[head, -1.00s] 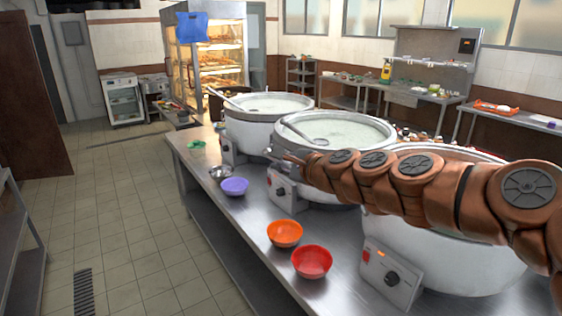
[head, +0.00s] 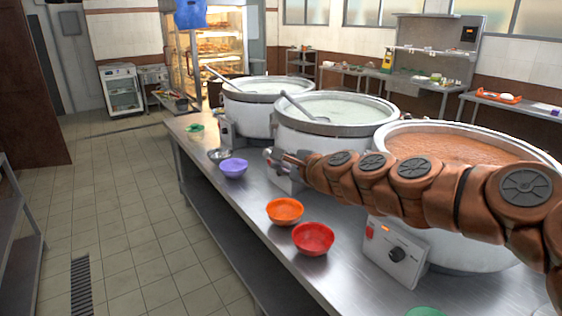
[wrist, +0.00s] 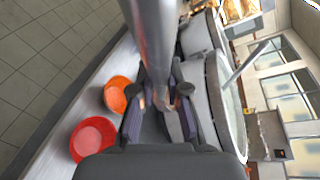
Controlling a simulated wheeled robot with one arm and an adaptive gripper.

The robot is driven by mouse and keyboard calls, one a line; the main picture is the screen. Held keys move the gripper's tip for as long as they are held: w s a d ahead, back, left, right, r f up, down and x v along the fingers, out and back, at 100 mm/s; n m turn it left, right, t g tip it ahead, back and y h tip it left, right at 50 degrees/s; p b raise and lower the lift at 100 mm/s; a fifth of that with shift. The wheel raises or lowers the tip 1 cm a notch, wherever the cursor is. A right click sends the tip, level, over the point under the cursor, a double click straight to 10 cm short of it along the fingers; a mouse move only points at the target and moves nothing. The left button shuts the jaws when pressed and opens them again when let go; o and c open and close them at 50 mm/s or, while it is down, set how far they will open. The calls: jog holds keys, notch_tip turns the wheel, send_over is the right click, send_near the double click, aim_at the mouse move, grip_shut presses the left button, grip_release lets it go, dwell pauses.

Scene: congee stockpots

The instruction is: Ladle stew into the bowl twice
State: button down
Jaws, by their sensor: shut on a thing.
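The stew (head: 440,147) is orange-brown and fills the white pot (head: 455,248) at the right. My arm crosses in front of this pot. My gripper (head: 280,157) is at the left end of the arm, over the counter beside the middle pot. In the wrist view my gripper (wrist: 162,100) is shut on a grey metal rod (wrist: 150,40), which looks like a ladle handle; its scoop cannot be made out. A red bowl (head: 313,239) and an orange bowl (head: 284,211) stand on the counter's front edge. The task does not say which bowl.
Two white pots of pale congee stand behind, the middle one (head: 335,110) and the far one (head: 262,90), each with a ladle leaning in it. A purple bowl (head: 233,168) and a metal bowl (head: 219,155) sit farther along the counter (head: 340,280). Tiled floor lies free at left.

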notch_tip(320, 180, down, 10)
jog(key=b, duration=0.8)
jog(key=shift+f, duration=0.15)
jog(key=shift+b, duration=0.45)
jog(key=shift+f, duration=0.1)
jog(key=shift+f, duration=0.45)
jog(key=shift+d+r+n+g+p, duration=0.15)
jog(key=shift+n+g+p, duration=0.15)
jog(key=shift+p, duration=0.5)
